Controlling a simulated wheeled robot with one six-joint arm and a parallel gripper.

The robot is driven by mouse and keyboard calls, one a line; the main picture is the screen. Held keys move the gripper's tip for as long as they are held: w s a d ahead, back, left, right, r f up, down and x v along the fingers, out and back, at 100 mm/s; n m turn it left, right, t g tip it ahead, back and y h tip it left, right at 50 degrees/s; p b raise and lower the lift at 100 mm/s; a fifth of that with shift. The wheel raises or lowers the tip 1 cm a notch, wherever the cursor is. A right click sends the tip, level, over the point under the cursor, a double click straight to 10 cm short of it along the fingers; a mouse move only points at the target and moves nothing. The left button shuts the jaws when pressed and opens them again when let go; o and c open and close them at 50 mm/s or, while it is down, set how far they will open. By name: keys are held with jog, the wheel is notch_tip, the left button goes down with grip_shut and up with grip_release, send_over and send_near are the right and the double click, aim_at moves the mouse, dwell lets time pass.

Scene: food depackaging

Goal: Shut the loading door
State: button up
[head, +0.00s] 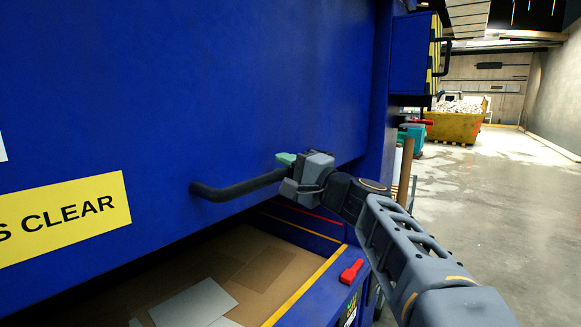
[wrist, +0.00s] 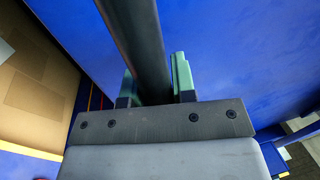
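The loading door (head: 240,80) is a large blue panel in the head view. Its lower edge stands above the front sill, leaving a gap below it. A black bar handle (head: 235,188) sticks out near the door's lower edge. My gripper (head: 289,160) is at the right end of this handle. In the wrist view the handle (wrist: 140,45) runs between the two greenish fingers of my gripper (wrist: 155,85), which sit close against both its sides. The handle's far end is hidden in the wrist view.
Cardboard and pale sheets (head: 195,303) lie inside the opening, behind a yellow-edged blue sill (head: 312,283). A red latch-like part (head: 351,271) sits on the sill. A yellow skip (head: 457,125) stands far back; the concrete floor (head: 500,200) at right is clear.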

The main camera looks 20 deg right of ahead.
grip_shut()
jog(key=shift+d+f, duration=0.1)
jog(key=shift+f, duration=0.1)
notch_tip(320, 180, down, 46)
jog(key=b, duration=5)
jog(key=shift+r, duration=0.25)
jog(key=shift+o, duration=2.2)
grip_release()
jog(key=shift+a, duration=0.25)
jog(key=shift+o, duration=0.2)
jog(key=shift+d+r, duration=0.15)
jog(key=p+v, duration=0.1)
jog(key=v, duration=1.2)
jog(key=shift+s+d, duration=0.25)
